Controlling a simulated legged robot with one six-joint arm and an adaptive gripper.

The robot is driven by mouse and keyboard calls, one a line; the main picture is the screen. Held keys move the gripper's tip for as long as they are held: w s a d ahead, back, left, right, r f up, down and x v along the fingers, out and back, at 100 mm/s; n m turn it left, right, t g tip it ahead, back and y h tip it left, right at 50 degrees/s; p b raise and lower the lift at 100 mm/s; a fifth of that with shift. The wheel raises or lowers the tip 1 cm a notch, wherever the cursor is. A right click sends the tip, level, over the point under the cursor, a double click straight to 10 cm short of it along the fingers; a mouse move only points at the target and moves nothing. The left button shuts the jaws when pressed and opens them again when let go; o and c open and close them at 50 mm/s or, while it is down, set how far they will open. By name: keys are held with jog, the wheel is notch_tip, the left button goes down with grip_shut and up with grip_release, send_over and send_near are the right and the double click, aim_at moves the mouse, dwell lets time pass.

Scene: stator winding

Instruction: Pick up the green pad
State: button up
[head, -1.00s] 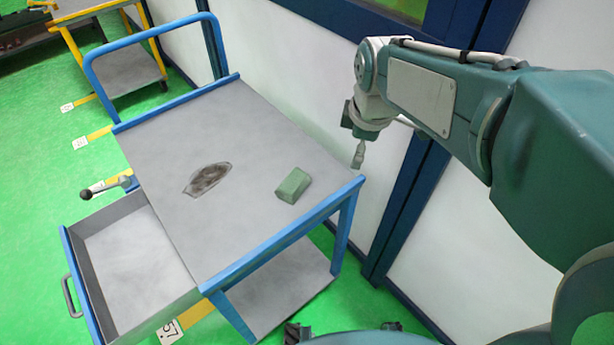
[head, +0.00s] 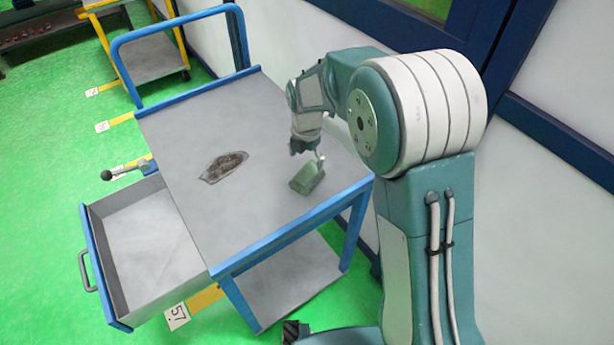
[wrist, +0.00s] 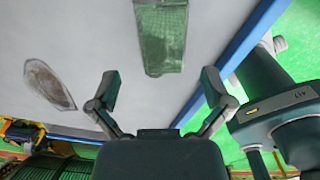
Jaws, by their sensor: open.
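The green pad (head: 307,178) lies on the grey top of the cart (head: 185,125), near its right front edge. My gripper (head: 307,150) is just above and behind the pad in the head view, with its fingers pointing down. In the wrist view the gripper (wrist: 160,90) is open, with its two fingers spread wide apart. The pad (wrist: 162,40) shows there ahead of the fingertips, roughly midway between them and apart from both. Nothing is held.
A dark stain-like patch (head: 223,166) lies on the cart top, left of the pad. The cart's blue edge rail (head: 290,229) runs along the front. An open drawer (head: 140,240) sticks out at left. A white wall stands behind the cart.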

aim_at(307, 174)
notch_tip(307, 174, down, 6)
jog(key=shift+s+r, duration=0.1)
jog(key=shift+s, duration=0.05)
jog(key=c, duration=0.8)
